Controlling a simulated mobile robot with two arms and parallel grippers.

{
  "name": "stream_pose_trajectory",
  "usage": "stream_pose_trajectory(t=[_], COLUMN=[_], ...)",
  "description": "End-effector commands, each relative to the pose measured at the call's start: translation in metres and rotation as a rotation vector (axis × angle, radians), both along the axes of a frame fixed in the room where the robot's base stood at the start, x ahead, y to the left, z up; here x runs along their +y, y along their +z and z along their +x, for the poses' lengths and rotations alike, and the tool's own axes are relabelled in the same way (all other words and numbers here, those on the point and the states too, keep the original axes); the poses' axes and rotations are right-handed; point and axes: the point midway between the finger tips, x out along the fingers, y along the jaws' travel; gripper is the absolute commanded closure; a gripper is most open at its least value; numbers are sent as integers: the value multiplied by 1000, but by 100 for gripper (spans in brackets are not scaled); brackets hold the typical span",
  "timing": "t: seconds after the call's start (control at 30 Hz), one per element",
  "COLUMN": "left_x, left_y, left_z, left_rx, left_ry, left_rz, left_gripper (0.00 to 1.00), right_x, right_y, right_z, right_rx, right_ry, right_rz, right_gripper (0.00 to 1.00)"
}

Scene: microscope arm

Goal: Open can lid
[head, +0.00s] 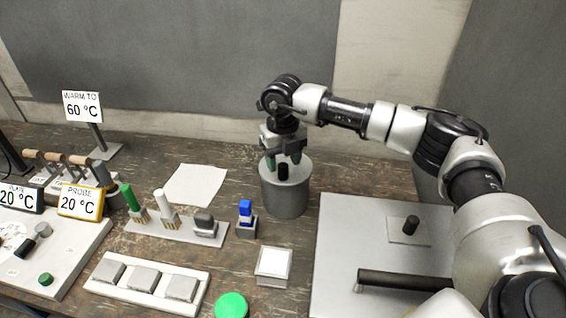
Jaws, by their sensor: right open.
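The can (285,198) is a grey cylinder standing upright on the table, right of the middle. Its lid (302,174) is on top, with a black knob (283,172) at the centre. My right gripper (283,158) points down just above the lid, with its green-tipped fingers open around or just above the knob. I cannot tell whether the fingers touch it. My left gripper is not in view.
A grey plate (340,255) with a black knob and a dark bar lies to the right. Left of the can stand a blue-topped piece (246,212), a rack (150,229) of small tools, a white tray (110,285) and a paper sheet (196,184). A green disc (231,306) lies in front.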

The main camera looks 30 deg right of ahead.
Motion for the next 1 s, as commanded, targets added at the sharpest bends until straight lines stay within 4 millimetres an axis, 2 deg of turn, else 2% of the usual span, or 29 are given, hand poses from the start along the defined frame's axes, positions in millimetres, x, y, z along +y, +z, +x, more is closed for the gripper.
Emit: stream_pose_trajectory(t=[0.2,0.57,0.9,1.0], left_x=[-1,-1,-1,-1], left_y=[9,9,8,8], left_z=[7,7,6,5], left_rx=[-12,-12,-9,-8], left_ry=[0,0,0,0], left_rz=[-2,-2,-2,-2], left_gripper=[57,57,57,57], right_x=[0,0,0,0], right_y=[-24,-29,-29,-29], right_z=[0,0,0,0], right_rx=[1,0,0,0], right_ry=[0,1,0,0], right_rz=[1,1,1,1], right_gripper=[47,49,100,100])
